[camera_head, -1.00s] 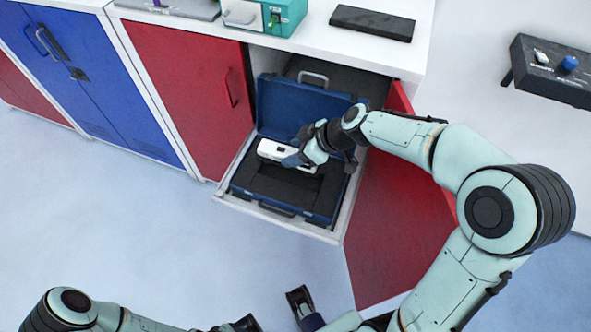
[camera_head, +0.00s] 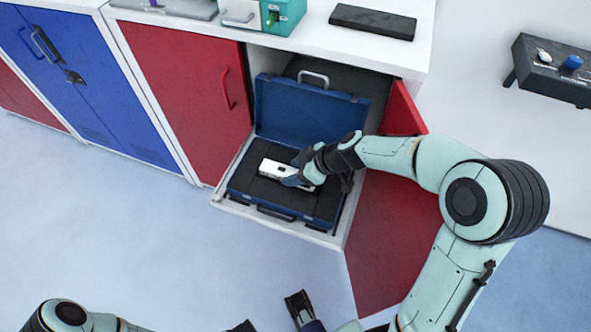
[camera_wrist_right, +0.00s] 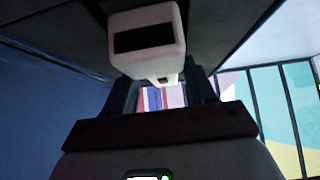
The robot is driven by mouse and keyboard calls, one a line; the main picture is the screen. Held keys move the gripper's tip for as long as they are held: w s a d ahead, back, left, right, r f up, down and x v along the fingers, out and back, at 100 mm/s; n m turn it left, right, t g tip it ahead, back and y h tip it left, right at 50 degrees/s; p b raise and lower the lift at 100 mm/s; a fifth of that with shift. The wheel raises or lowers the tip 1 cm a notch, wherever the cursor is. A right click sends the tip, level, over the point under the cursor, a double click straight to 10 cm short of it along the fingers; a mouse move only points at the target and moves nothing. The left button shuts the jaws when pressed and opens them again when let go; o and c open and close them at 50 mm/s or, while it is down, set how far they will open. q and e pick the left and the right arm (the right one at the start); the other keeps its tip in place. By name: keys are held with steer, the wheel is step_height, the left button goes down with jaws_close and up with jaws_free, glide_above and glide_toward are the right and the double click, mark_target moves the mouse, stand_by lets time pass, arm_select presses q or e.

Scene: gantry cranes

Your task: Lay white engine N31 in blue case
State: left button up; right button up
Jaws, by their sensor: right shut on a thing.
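The white engine (camera_head: 275,170) is over the dark lining of the open blue case (camera_head: 300,107). It also shows in the right wrist view (camera_wrist_right: 150,57), with a black panel on its face. My right gripper (camera_head: 298,178) is shut on the engine's right end. The engine lies low in the case's lower half; I cannot tell whether it touches the lining. The case lid stands raised at the back. My left gripper (camera_head: 272,315) is at the bottom edge, partly cut off, its fingers spread apart and empty.
The case rests on a white pulled-out shelf (camera_head: 232,206) of the cabinet. An open red door (camera_head: 395,225) stands right of it, under my right arm. A closed red door (camera_head: 188,95) is at left. The floor in front is clear.

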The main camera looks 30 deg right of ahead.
steer(key=o, duration=1.3)
steer(key=shift+r+p, duration=0.2)
steer(key=shift+p, duration=0.2)
steer(key=p+v, duration=0.1)
steer(key=v, duration=1)
steer(key=shift+s+d+r, duration=0.2)
steer(key=shift+s+d, duration=0.05)
